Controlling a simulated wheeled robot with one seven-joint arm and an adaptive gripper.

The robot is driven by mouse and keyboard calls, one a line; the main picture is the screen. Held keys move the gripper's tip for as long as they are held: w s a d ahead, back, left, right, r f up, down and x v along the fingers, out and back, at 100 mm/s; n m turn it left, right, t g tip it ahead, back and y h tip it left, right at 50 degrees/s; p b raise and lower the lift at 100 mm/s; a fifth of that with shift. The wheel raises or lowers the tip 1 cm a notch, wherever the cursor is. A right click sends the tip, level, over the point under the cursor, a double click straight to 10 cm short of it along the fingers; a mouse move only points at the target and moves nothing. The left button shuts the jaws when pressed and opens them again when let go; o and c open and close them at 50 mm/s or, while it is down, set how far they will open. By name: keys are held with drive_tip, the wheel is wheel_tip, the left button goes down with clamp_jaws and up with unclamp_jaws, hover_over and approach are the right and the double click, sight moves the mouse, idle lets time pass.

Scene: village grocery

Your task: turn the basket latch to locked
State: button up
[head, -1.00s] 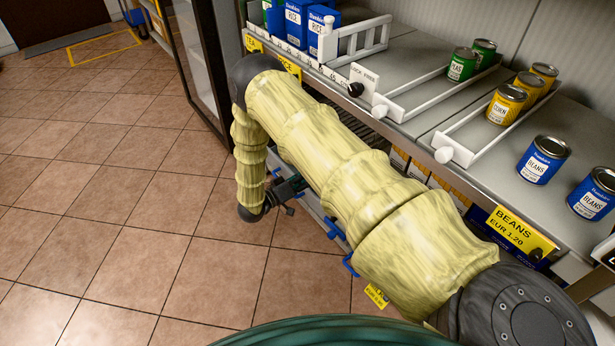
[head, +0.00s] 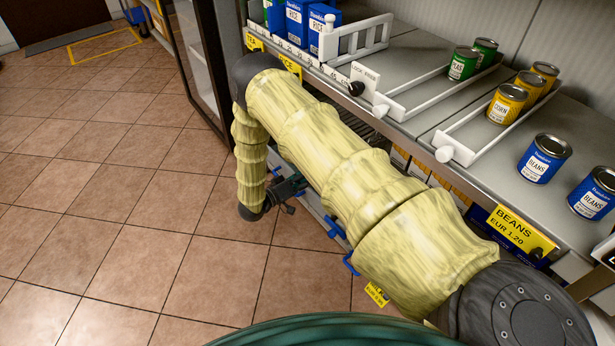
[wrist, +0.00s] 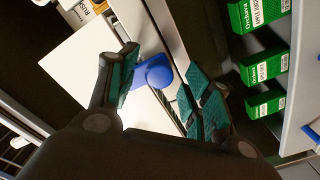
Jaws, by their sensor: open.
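A blue latch handle (wrist: 153,72) shows in the wrist view against a pale panel. I take it to be the basket latch; its locked or unlocked marking is not readable. My gripper (wrist: 160,80) is open, with teal finger pads on either side of the blue handle in the picture. The left finger looks close to it; I cannot tell whether it touches. In the head view my gripper (head: 290,190) is small and low in front of the shelf, partly hidden by my arm. Blue fittings (head: 335,228) show on a pale rail below it.
Green boxes (wrist: 265,60) stand to the right in the wrist view. In the head view, the shelf (head: 405,65) above holds cans (head: 544,158) and blue rice boxes (head: 298,22). My arm passes close to its front edge. The tiled floor (head: 110,190) at left is clear.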

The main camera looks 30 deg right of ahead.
drive_tip(key=shift+a, duration=0.1)
drive_tip(key=a, duration=1.1)
drive_tip(key=shift+s+a, duration=0.4)
drive_tip(key=shift+s, duration=0.05)
drive_tip(key=s+f+n+t+y, duration=0.6)
drive_tip(key=s+f+y, duration=0.4)
drive_tip(key=y, duration=0.1)
drive_tip(key=s+a+r+n+g+y, duration=0.1)
drive_tip(key=s+a+g+y, duration=0.3)
drive_tip(key=s, duration=1)
drive_tip(key=s+a+r+n+g+y, duration=0.1)
drive_tip(key=s+a+r+g+y, duration=0.15)
drive_tip(key=s, duration=1.25)
wheel_tip(320, 180, up, 21)
drive_tip(key=p, duration=2.2)
drive_tip(key=shift+w+a+g+p, duration=0.35)
